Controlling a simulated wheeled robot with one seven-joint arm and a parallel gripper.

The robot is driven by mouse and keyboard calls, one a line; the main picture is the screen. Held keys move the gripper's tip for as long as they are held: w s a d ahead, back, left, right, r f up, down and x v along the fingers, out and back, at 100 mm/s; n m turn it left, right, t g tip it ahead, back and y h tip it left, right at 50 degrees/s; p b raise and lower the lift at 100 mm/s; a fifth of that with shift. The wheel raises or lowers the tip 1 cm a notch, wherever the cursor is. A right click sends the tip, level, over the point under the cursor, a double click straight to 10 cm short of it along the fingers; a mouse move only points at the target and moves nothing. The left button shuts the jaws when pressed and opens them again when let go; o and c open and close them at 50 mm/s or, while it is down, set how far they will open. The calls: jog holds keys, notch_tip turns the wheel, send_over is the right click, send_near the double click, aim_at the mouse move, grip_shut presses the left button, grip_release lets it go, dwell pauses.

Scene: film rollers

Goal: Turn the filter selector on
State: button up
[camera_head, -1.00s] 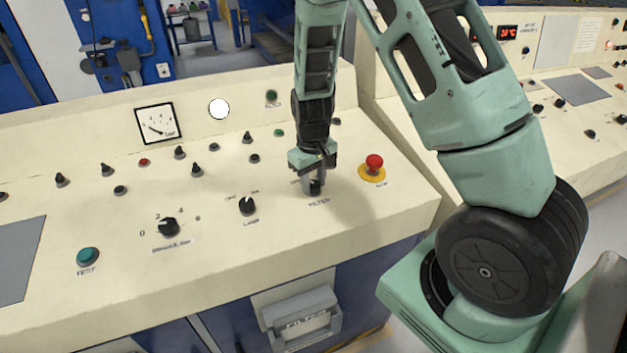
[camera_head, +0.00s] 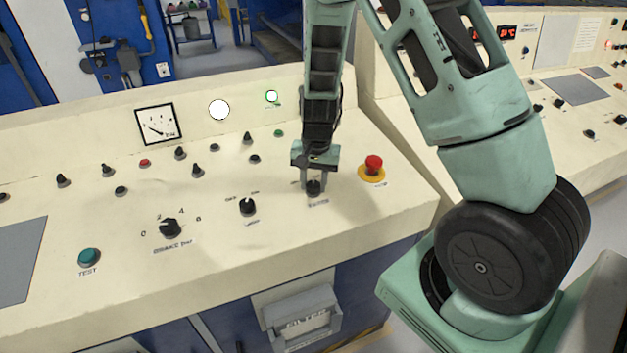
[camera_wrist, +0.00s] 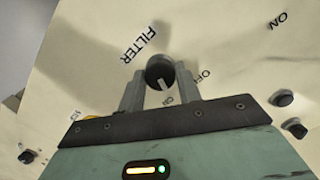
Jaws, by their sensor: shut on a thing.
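The filter selector (camera_head: 314,188) is a small black knob on the cream console, left of the red stop button. My gripper (camera_head: 313,180) points down over it, with one finger on each side. The OFF label is to the knob's right.
A red mushroom stop button (camera_head: 374,164) on a yellow base stands close to the right of my gripper. The lamp selector (camera_head: 247,207) is to the left, with the brake knob (camera_head: 170,229) and green test button (camera_head: 88,257) further left.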

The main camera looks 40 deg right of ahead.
aim_at(319, 184)
jog(key=shift+m, duration=1.1)
jog(key=o, duration=1)
jog(key=shift+c, duration=0.2)
notch_tip(319, 184, up, 17)
jog(key=d, duration=0.1)
jog(key=shift+s+r, duration=0.2)
jog(key=shift+s, duration=0.2)
